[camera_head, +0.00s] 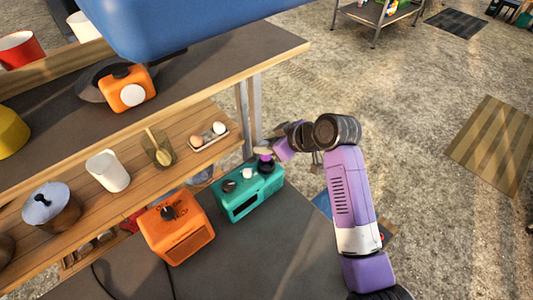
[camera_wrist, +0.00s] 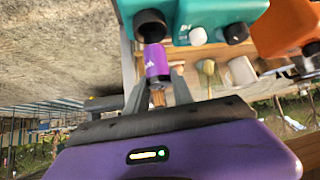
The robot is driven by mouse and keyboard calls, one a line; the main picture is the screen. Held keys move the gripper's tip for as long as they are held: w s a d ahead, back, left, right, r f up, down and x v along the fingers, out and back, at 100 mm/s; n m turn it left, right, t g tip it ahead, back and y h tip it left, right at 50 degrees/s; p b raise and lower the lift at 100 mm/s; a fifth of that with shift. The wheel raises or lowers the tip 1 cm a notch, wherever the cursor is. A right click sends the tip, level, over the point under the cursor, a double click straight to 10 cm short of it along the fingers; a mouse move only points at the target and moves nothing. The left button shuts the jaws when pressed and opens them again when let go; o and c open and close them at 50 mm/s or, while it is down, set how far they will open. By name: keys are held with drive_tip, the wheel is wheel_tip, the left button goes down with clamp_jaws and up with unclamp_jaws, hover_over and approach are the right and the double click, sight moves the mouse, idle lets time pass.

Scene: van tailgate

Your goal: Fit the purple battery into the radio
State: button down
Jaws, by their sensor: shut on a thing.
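The teal radio (camera_head: 247,193) stands on the dark lower surface. It has a round dark socket (camera_head: 267,166) at its right end and knobs on top; the socket also shows in the wrist view (camera_wrist: 150,24). My gripper (camera_head: 272,153) is just above that socket. It is shut on the purple battery (camera_wrist: 157,60), which points its end at the socket's mouth. In the head view the purple battery (camera_head: 265,157) is a small patch over the socket. I cannot tell whether the battery touches the rim or has entered it.
An orange box (camera_head: 177,228) stands left of the radio. A wooden shelf behind holds a white cup (camera_head: 108,171), a pot (camera_head: 52,209) and an egg tray (camera_head: 209,137). A large blue object (camera_head: 180,25) hangs into view above. Open floor lies to the right.

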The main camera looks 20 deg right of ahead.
drive_tip(key=shift+f, duration=2.3)
drive_tip(key=c, duration=1.1)
unclamp_jaws()
drive_tip(key=v, duration=1.2)
drive_tip(key=s+a+f+m+t+h, duration=0.1)
drive_tip(key=s+f+m+h, duration=0.1)
drive_tip(key=s+f, duration=0.5)
drive_tip(key=s+f+m+t+h, duration=0.2)
drive_tip(key=s+f+m, duration=0.15)
drive_tip(key=s, duration=0.75)
drive_tip(key=s+a+r+t, duration=0.1)
drive_tip(key=s+r, duration=0.3)
drive_tip(key=s, duration=0.2)
drive_tip(key=s+a+r+t, duration=0.1)
drive_tip(key=s+r, duration=0.3)
drive_tip(key=s, duration=0.2)
drive_tip(key=s+a+r+t, duration=0.1)
drive_tip(key=s+r, duration=0.3)
drive_tip(key=s, duration=0.2)
drive_tip(key=shift+a+r+t+h, duration=0.15)
drive_tip(key=shift+r+t+h, duration=0.05)
drive_tip(key=shift+t+h, duration=0.1)
